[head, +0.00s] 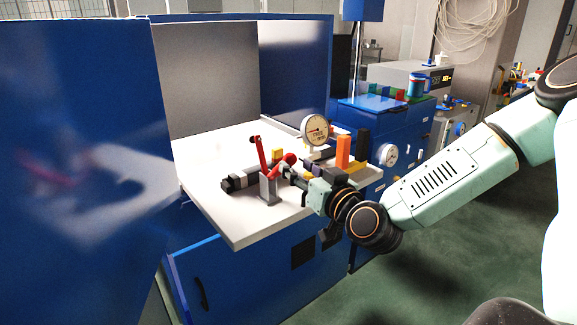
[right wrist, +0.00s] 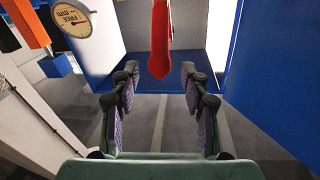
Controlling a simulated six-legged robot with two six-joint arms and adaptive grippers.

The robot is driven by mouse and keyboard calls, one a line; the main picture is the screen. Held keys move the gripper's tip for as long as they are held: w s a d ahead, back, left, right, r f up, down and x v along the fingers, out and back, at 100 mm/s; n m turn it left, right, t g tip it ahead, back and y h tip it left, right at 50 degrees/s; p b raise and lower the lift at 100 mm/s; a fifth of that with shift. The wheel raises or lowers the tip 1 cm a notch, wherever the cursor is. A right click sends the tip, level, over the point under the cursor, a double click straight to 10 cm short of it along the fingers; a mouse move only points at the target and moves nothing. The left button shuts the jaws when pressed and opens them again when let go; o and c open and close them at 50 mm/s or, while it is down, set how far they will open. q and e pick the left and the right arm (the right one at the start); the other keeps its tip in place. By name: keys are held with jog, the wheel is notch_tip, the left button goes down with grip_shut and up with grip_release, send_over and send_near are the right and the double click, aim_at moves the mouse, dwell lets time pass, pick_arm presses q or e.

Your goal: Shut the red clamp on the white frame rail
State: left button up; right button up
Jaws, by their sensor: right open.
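The red clamp (head: 262,152) stands on the white work surface in the head view, on a grey upright base (head: 268,189). One red arm of it points up and another red part leans to the right. In the right wrist view a red handle (right wrist: 160,42) hangs in from the top, its rounded end in line with the gap between my fingers. My right gripper (head: 287,170) is open close to the clamp's right side; its two fingers also show apart in the right wrist view (right wrist: 159,80). I cannot make out a separate white frame rail. My left gripper is out of view.
A round dial gauge (head: 315,130) and an orange block (head: 343,151) stand behind my right gripper. Dark cylindrical parts (head: 238,183) lie left of the clamp base. The white surface (head: 240,222) is clear at the front left. A blue panel (head: 80,150) fills the left.

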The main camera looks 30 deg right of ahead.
aim_at(292, 163)
jog(key=shift+w+d+b, duration=0.2)
jog(key=shift+w+b, duration=0.4)
jog(key=shift+w, duration=1.95)
jog(key=shift+c, duration=0.2)
grip_shut()
